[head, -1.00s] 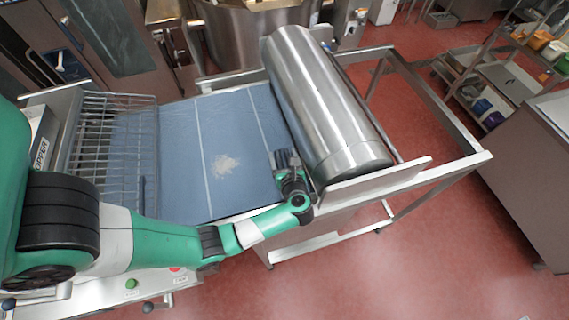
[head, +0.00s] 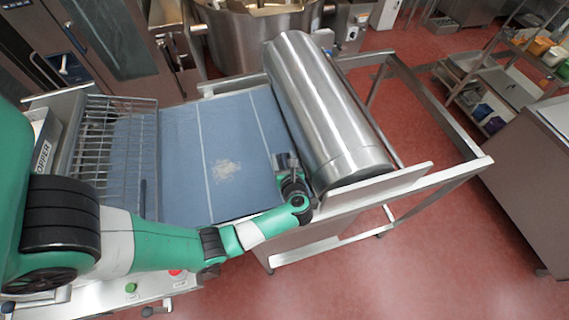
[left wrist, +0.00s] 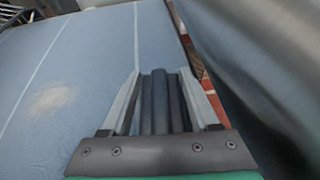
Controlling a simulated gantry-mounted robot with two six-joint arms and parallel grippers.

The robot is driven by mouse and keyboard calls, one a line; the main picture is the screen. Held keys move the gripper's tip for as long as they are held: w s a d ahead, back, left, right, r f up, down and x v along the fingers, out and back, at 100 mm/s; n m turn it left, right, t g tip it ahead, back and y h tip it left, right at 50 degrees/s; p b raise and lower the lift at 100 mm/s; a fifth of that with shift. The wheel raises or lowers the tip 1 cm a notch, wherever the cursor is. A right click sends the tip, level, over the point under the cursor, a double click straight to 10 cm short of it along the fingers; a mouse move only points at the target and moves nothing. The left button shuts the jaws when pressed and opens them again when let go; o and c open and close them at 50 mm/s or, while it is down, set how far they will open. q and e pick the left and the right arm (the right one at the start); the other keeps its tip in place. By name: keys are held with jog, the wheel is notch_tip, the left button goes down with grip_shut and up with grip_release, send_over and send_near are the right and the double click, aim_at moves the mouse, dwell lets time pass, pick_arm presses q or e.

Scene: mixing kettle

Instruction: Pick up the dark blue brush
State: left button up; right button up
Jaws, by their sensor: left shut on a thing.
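The dark blue brush (left wrist: 160,100) shows in the left wrist view as a long, dark piece running between my gripper fingers. My left gripper (left wrist: 165,78) is shut on it. In the head view my left gripper (head: 287,162) is at the right edge of the blue belt, close to the near end of the steel cylinder. The brush is too small and too covered by the gripper to make out clearly there. My right gripper is not in view.
The blue belt (head: 185,160) carries a pale patch of flour (head: 224,170). The large steel cylinder (head: 325,110) lies right beside the gripper. A wire guard (head: 95,150) stands at the left, and a metal frame (head: 440,180) extends right. A kettle (head: 250,35) stands behind.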

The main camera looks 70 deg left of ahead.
pick_arm(q)
notch_tip(320, 180, up, 18)
jog(key=p, duration=0.1)
